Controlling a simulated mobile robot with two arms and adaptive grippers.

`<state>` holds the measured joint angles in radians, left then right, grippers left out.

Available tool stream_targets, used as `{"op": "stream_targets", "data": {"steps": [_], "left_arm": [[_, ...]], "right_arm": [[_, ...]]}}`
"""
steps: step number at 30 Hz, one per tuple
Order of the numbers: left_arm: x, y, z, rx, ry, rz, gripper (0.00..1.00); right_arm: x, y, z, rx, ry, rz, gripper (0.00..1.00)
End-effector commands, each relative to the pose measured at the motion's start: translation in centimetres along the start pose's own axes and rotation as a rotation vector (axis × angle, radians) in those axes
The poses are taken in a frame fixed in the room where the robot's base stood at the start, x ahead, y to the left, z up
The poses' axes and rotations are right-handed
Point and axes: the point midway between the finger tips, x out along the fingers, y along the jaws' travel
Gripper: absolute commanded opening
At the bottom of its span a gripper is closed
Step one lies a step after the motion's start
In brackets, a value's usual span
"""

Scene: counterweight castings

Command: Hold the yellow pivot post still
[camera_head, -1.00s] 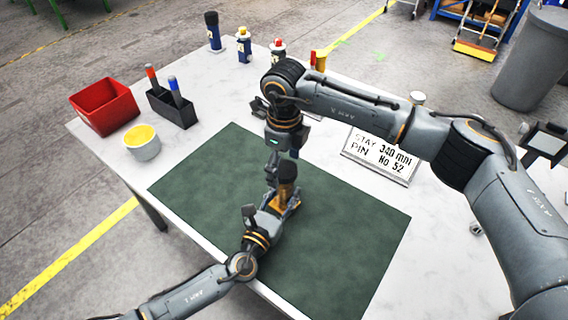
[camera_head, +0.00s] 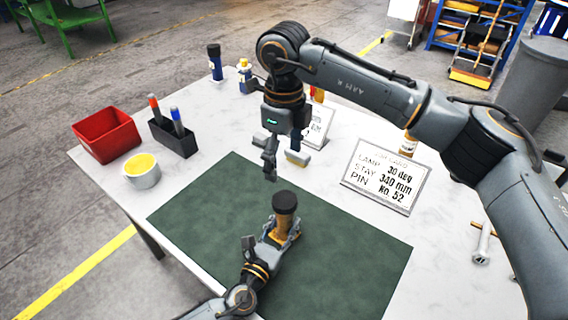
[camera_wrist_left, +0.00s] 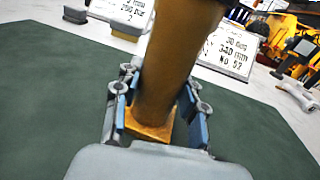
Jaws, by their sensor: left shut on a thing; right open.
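The yellow pivot post (camera_head: 281,226) stands on the green mat (camera_head: 340,256), with a black cap (camera_head: 285,202) on its top. My left gripper (camera_head: 268,240) is shut on the post, low near its square foot. The left wrist view shows the post (camera_wrist_left: 172,70) between the two blue-padded fingers (camera_wrist_left: 158,112), leaning in the picture; its top is out of that view. My right gripper (camera_head: 283,165) is above and behind the post in the head view, pointing down. Its fingers are apart with nothing seen between them.
A card stand (camera_head: 386,186) stands behind the mat, and a second card is partly hidden by my right gripper. A red bin (camera_head: 106,136), a white cup with yellow contents (camera_head: 142,172) and a dark marker holder (camera_head: 173,139) stand at left. A metal tool (camera_head: 483,243) lies at right.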

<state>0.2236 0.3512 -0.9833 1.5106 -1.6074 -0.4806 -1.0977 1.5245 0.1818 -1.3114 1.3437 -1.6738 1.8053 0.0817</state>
Motion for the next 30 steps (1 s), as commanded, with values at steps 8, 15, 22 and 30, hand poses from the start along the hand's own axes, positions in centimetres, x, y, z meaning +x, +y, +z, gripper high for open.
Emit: {"op": "stream_targets", "data": {"steps": [8,15,22,30], "left_arm": [[0.0,-0.1,-0.1,-0.002,0.002,-0.002,0.57],[0.0,0.0,0.0,-0.001,0.001,-0.001,0.67],[-0.8,0.0,-0.1,-0.001,0.002,-0.001,0.67],[-5.9,0.0,-0.2,0.000,0.004,-0.002,0.67]], "right_arm": [[0.0,0.0,0.0,0.000,0.000,0.000,0.82],[0.0,0.0,0.0,0.000,-0.001,0.000,0.82],[0.0,0.0,0.0,0.000,-0.001,0.000,0.82],[0.0,0.0,0.0,0.000,-0.001,0.000,0.82]]}}
